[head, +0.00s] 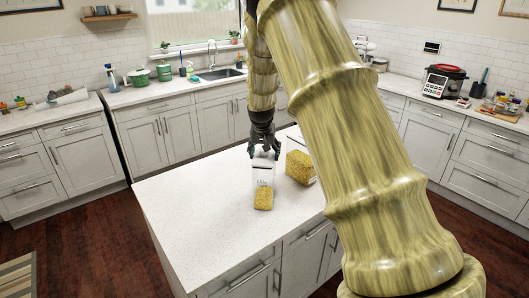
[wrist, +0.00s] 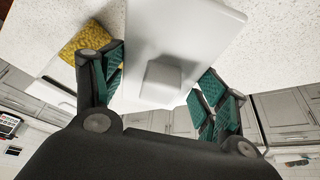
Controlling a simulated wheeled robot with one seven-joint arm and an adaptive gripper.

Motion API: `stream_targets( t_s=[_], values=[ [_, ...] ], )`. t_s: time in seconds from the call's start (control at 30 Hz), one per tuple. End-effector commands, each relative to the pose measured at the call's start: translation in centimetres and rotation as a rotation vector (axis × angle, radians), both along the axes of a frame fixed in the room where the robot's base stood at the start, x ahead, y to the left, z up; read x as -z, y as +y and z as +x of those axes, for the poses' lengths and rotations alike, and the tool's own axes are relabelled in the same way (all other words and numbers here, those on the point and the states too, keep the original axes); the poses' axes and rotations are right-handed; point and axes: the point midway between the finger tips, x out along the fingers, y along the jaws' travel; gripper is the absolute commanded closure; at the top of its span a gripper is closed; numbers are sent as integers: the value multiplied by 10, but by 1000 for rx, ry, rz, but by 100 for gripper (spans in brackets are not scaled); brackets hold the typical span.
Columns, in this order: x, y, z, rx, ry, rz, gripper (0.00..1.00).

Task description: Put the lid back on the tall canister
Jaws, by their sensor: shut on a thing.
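The tall canister (head: 263,196), clear with yellow contents in its lower part, stands upright on the white island top. My gripper (head: 264,153) is directly above it, pointing down. In the wrist view a pale rectangular lid (wrist: 185,30) with a square raised knob lies between the green-padded fingers of my gripper (wrist: 157,85). The gripper is shut on the lid. The lid shows as a small pale shape (head: 263,160) at the canister's top in the head view. I cannot tell whether it touches the rim; the canister's mouth is hidden.
A second, wider clear canister (head: 300,166) with yellow contents stands close to the right, partly behind my arm. It also shows in the wrist view (wrist: 84,42). The island top (head: 205,190) is clear to the left and front. Counters with a sink (head: 219,74) line the walls.

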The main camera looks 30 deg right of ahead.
Motion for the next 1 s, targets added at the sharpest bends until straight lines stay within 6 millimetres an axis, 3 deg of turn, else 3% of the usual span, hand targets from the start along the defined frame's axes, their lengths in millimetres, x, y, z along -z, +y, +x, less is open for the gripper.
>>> stream_targets(
  t_s=[0.37, 0.4, 0.5, 1.0],
  values=[
    [1, 0, 0, 0, 0, 0, 52],
    [1, 0, 0, 0, 0, 0, 22],
    [1, 0, 0, 0, 0, 0, 4],
    [1, 0, 0, 0, 0, 0, 0]
  ],
)
